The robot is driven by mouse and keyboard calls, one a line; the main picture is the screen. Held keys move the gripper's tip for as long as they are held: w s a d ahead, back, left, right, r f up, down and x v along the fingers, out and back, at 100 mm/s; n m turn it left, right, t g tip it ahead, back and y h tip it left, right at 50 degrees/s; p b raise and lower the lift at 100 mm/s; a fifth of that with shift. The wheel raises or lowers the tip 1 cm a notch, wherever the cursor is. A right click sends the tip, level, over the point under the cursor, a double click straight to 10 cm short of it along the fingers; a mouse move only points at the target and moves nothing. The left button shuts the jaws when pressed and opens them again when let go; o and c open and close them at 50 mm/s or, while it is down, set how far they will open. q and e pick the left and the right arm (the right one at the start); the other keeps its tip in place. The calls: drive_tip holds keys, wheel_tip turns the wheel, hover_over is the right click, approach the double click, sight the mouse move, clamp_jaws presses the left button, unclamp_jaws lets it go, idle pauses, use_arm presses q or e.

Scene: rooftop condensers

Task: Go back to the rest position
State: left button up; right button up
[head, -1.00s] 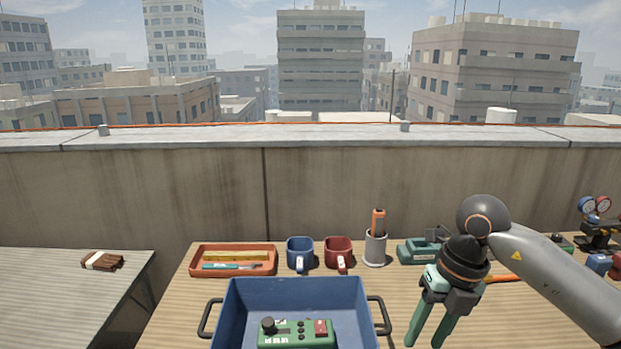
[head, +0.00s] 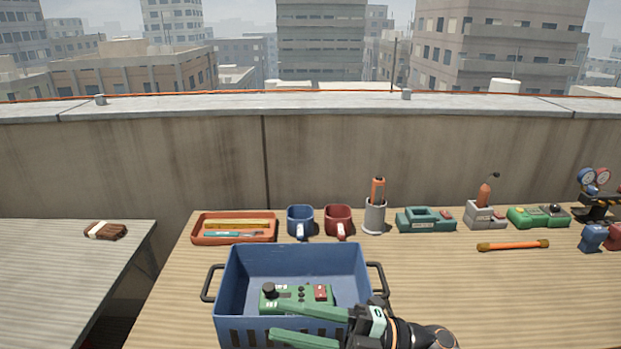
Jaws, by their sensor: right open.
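My right gripper (head: 308,338) is low in the head view, at the front right of the blue crate (head: 292,258). Its two green fingers point left and stand apart with nothing between them. They overlap the crate's front wall in the picture; I cannot tell whether they touch it. A green control box (head: 296,298) with a black knob and a red switch lies inside the crate, near the fingers but not held. My left gripper is not in view.
An orange tray (head: 203,239), a blue mug (head: 300,221), a red mug (head: 338,220) and a grey cup (head: 375,217) line the table's back. An orange-handled rod (head: 513,245) lies at the right. A side table (head: 60,280) holds brown gloves (head: 105,231). The table's right front is clear.

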drive_tip(key=w+d+f+m+t+h, duration=0.2)
drive_tip(key=d+f+m+t+h, duration=0.5)
drive_tip(key=m, duration=0.5)
drive_tip(key=w+d+f+m+t+h, duration=0.2)
drive_tip(key=d+f+m+t+h, duration=0.35)
drive_tip(key=f+m+t, duration=0.45)
drive_tip(key=s+d+f+m+g+h, duration=0.2)
drive_tip(key=s+f+m+g+h, duration=0.15)
drive_tip(key=s+f, duration=0.4)
drive_tip(key=s+d+f+m+g+h, duration=0.2)
drive_tip(key=s+d+f+m+g, duration=0.1)
drive_tip(key=s+f+g, duration=0.4)
drive_tip(key=shift+m+t, duration=0.45)
drive_tip(key=shift+t, duration=0.3)
drive_tip(key=r+p, duration=0.1)
drive_tip(key=p, duration=0.1)
drive_tip(key=s+d+r+p, duration=0.1)
drive_tip(key=r+p, duration=0.1)
drive_tip(key=p, duration=0.1)
drive_tip(key=r+p, duration=0.1)
drive_tip(key=p, duration=0.2)
drive_tip(key=shift+s+d+r, duration=0.2)
drive_tip(key=shift+s+d, duration=0.05)
drive_tip(key=shift+d, duration=0.05)
